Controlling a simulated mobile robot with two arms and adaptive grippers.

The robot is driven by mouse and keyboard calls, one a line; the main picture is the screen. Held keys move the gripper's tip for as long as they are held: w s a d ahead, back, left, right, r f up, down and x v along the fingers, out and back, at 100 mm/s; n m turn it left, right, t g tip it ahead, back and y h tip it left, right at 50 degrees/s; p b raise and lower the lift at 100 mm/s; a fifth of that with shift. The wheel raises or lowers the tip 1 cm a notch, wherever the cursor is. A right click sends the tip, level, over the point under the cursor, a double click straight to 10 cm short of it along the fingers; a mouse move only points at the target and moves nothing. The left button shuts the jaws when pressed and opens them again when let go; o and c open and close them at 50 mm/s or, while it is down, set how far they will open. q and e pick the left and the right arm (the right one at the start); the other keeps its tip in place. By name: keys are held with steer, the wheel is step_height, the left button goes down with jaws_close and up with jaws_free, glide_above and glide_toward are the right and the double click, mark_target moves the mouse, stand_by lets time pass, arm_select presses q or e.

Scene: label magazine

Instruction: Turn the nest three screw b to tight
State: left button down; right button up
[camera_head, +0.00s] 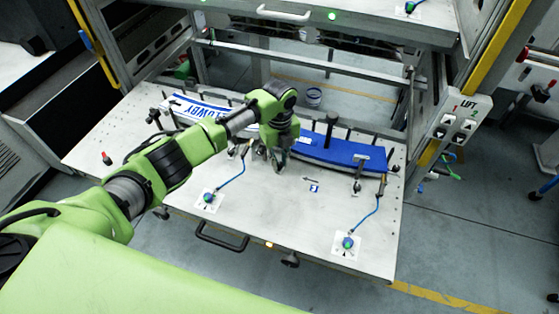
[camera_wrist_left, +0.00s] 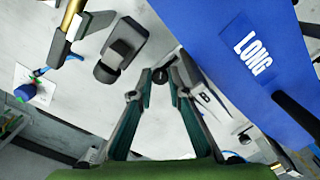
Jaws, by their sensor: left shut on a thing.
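My left gripper (camera_head: 277,168) reaches over the white plate, just left of and in front of the blue curved bar (camera_head: 342,153). In the left wrist view its two fingers (camera_wrist_left: 160,82) come together on a small black screw head (camera_wrist_left: 160,74). A label with the letter B (camera_wrist_left: 205,98) lies just right of the fingertips. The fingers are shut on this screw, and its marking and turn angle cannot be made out. In the head view the arm and gripper hide the screw. My right gripper is not in view.
The white plate (camera_head: 290,222) has free room in front. Two cabled green-blue buttons (camera_head: 208,198) (camera_head: 348,243) sit on it. A dark clamp-like block (camera_wrist_left: 120,48) stands close left of the fingers. The blue bar, marked LONG in the wrist view, and upright posts (camera_head: 331,128) lie behind.

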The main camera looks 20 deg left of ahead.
mark_target(280, 165)
arm_select(q)
steer(key=shift+m+b, duration=0.3)
steer(key=shift+m, duration=1.7)
steer(key=c, duration=1.9)
jaws_free()
step_height(280, 165, up, 12)
steer(key=shift+r, duration=0.1)
steer(key=shift+s, duration=0.1)
